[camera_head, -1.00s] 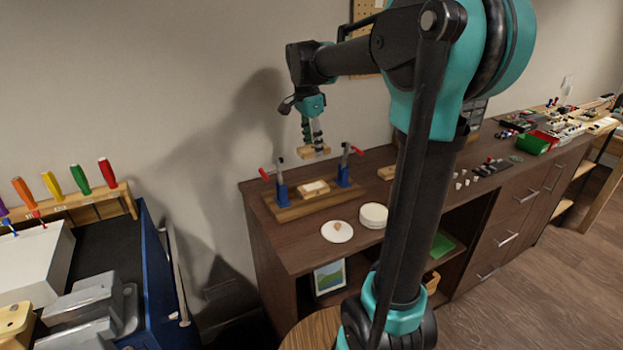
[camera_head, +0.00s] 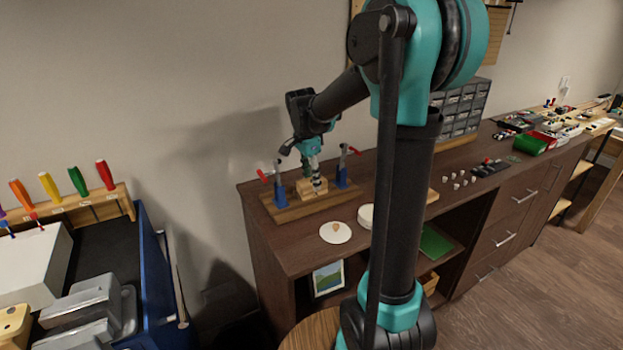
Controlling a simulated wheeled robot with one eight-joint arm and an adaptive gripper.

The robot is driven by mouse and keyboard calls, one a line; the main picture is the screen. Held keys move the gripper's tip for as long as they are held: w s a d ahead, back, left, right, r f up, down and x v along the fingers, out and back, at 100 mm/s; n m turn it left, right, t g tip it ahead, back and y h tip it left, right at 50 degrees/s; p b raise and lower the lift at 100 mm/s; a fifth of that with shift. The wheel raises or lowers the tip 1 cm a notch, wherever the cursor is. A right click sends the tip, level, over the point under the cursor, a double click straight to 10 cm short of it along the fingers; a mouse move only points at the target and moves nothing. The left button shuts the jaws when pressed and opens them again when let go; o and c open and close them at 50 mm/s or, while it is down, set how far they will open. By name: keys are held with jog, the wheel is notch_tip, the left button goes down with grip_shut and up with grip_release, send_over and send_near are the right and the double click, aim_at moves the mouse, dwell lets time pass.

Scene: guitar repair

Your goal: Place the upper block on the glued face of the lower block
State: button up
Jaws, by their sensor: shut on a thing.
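My gripper (camera_head: 314,178) is low over the wooden clamp board (camera_head: 284,214) on the dark brown bench, between two blue clamps with red handles, the left clamp (camera_head: 280,188) and the right clamp (camera_head: 343,168). It is shut on the upper block (camera_head: 306,184), a small light wooden piece. The lower block (camera_head: 313,195) is directly under it on the board. The two blocks look stacked or nearly so; I cannot tell whether they touch. The glued face is hidden.
A white disc (camera_head: 335,232) with a small tan lump lies in front of the board. A white round container (camera_head: 366,216) stands beside it, partly behind my arm. Drawer bins (camera_head: 462,108) stand at the back right. Small white pieces (camera_head: 455,179) lie on the bench.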

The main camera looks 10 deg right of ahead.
aim_at(307, 183)
jog(key=shift+f, duration=0.1)
jog(key=o, duration=1.2)
jog(key=shift+c, duration=0.2)
notch_tip(307, 183, up, 12)
jog(key=a, duration=0.1)
jog(key=shift+s+a, duration=0.2)
jog(key=shift+s, duration=0.05)
